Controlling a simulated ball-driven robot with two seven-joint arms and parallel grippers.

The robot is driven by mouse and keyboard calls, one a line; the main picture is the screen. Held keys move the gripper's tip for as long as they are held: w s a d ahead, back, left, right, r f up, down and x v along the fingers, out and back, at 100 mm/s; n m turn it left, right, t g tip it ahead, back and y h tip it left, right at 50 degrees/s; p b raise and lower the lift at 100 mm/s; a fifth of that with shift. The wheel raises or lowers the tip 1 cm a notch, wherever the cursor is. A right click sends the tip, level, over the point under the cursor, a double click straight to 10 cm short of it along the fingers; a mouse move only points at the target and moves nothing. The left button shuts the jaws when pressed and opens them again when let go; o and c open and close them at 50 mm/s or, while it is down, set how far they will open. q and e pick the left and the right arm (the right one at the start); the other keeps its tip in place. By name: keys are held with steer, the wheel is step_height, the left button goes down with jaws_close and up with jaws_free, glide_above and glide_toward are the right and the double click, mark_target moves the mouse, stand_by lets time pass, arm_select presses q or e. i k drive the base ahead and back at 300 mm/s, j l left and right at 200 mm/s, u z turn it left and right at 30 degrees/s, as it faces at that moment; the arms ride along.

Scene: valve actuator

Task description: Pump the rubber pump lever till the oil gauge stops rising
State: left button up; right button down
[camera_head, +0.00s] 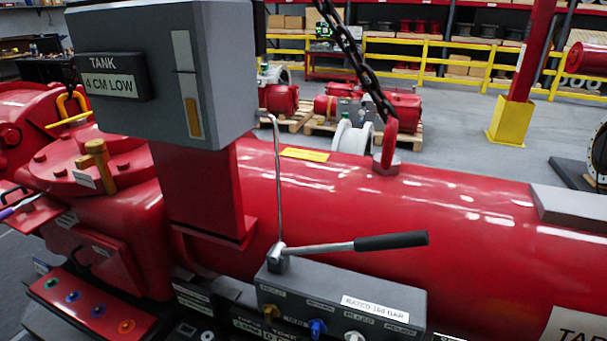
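The pump lever (325,248) is a silver rod with a black rubber grip (392,241). It sticks out to the right, nearly level with its grip end slightly raised, from a pivot on top of a grey pump block (340,296). The oil gauge (193,118) is a narrow upright window on the grey tank box, with amber in its lower part and a pale strip above. A display on the box (112,86) reads "TANK 4 CM LOW".
A large red cylinder (440,205) lies behind the block. A chain (355,65) hangs to a red lifting eye (389,143). Coloured knobs, including a blue one (317,328), sit on the block's front. A red button panel (92,305) is at lower left. Space around the grip looks clear.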

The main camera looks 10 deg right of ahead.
mark_target(408, 240)
steer(key=k+l+u, duration=0.2)
steer(key=l, duration=0.15)
steer(key=l+u, duration=0.2)
steer(key=l, duration=0.2)
steer(key=k+l+u, duration=0.2)
steer(key=l, duration=0.15)
steer(key=l+u, duration=0.2)
steer(key=k+l, duration=0.05)
steer(key=l, duration=0.05)
